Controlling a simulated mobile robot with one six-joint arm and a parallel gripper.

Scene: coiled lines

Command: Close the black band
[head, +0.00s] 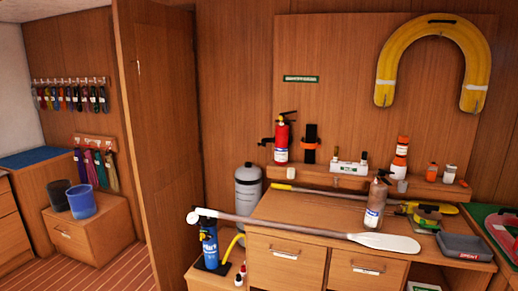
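A small black piece (266,142) sticks out at the extinguisher's left side. Which of these is the black band, and whether it is open, I cannot tell at this size. The extinguisher stands upright against the panel. My gripper is not in view.
A wooden desk (270,212) stands below a narrow shelf (428,187). A paddle (384,242) lies along its front, by a brown bottle (375,205). A grey cylinder (248,187) and blue pump (209,246) stand left. Floor (120,268) shows at lower left.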

